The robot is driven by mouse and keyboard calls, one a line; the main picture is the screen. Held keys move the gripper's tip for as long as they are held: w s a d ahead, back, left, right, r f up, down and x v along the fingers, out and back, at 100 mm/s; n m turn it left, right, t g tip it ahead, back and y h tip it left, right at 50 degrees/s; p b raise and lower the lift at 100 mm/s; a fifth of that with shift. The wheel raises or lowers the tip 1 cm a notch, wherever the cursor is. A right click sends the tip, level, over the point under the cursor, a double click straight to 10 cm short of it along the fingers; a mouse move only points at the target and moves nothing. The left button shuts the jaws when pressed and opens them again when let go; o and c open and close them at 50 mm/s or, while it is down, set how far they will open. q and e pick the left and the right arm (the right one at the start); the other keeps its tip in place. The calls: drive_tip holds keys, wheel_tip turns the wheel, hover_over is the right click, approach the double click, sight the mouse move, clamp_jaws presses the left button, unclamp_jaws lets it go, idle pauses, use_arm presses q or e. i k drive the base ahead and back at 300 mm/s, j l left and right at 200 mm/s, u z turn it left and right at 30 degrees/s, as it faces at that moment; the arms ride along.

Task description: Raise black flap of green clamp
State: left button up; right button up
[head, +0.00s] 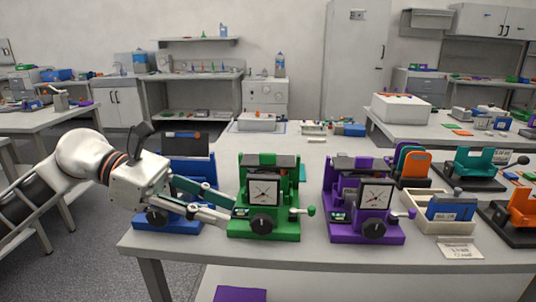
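The green clamp (264,228) stands upright near the front edge of the table, with a white dial, a black knob and a small side handle. Its dark flap (270,161) shows at the top and looks lowered, roughly flat. My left gripper (234,211) reaches in from the left, its long fingers pointing right. The fingertips are at the green clamp's left side, below the flap; I cannot tell whether they touch it. Nothing is visibly held, and the gap between the tips is unclear. My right gripper is not in view.
A blue clamp (157,219) stands left, partly behind my gripper, with a dark panel upright. A purple clamp (365,231) stands right. Farther right are a wooden tray (435,223) with a blue block, and orange and teal devices. The tabletop between green and purple clamps is clear.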

sight(262, 160)
drive_tip(key=i, duration=0.9)
